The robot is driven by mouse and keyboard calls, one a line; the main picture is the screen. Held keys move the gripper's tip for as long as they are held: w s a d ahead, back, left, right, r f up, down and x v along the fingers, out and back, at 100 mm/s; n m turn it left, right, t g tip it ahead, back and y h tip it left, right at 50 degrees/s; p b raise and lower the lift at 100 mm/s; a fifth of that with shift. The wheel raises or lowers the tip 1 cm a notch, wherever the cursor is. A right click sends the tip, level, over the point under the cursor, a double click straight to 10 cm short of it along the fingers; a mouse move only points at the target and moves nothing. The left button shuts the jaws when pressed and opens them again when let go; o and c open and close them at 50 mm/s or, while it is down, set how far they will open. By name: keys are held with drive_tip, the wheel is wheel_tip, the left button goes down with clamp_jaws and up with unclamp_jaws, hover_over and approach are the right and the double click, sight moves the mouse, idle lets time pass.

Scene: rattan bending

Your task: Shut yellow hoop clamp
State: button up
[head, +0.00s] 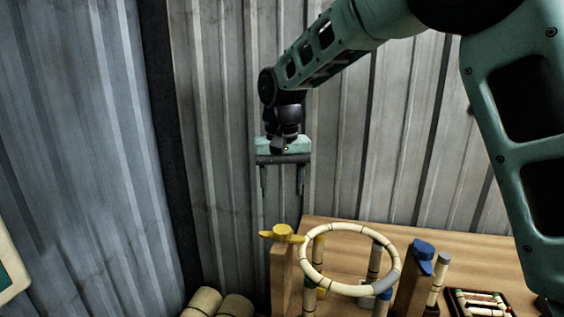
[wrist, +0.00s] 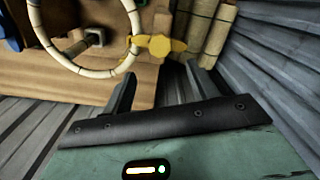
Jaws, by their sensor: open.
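The yellow hoop clamp (head: 282,233) sits on top of a wooden post (head: 281,275) at the left of the bench. Its flat yellow bar reaches out to both sides of a round knob. A pale banded hoop (head: 349,228) stands raised just right of it; whether the clamp touches the hoop I cannot tell. My gripper (head: 282,190) hangs above the clamp, fingers down, open and empty, apart from it. In the wrist view, the clamp (wrist: 158,46) lies just beyond the space between my open fingertips (wrist: 160,80), with the hoop (wrist: 85,73) to its left.
A blue clamp (head: 422,249) tops another post right of the hoop. A dark tray (head: 455,296) with short pieces lies at the bench's right. Cane bundles (head: 203,302) lie left of the bench. Corrugated metal walls (head: 215,130) stand behind and left.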

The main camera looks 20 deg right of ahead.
wheel_tip(320, 180, up, 7)
drive_tip(key=shift+b, duration=0.45)
drive_tip(key=shift+r, duration=0.1)
drive_tip(key=s+a+f+n+b, duration=0.1)
drive_tip(key=s+a+f+n, duration=0.1)
drive_tip(key=s+f, duration=0.4)
drive_tip(key=s+a+f+n+b, duration=0.1)
drive_tip(key=s+f+n, duration=0.3)
drive_tip(key=s, duration=1.1)
drive_tip(key=s+a+f+n+b, duration=0.1)
drive_tip(key=s+a+f+n, duration=0.2)
drive_tip(key=s+f, duration=0.6)
drive_tip(key=shift+s+a+n+y, duration=0.2)
drive_tip(key=shift+s+n+y, duration=0.1)
drive_tip(key=shift+s+n, duration=0.35)
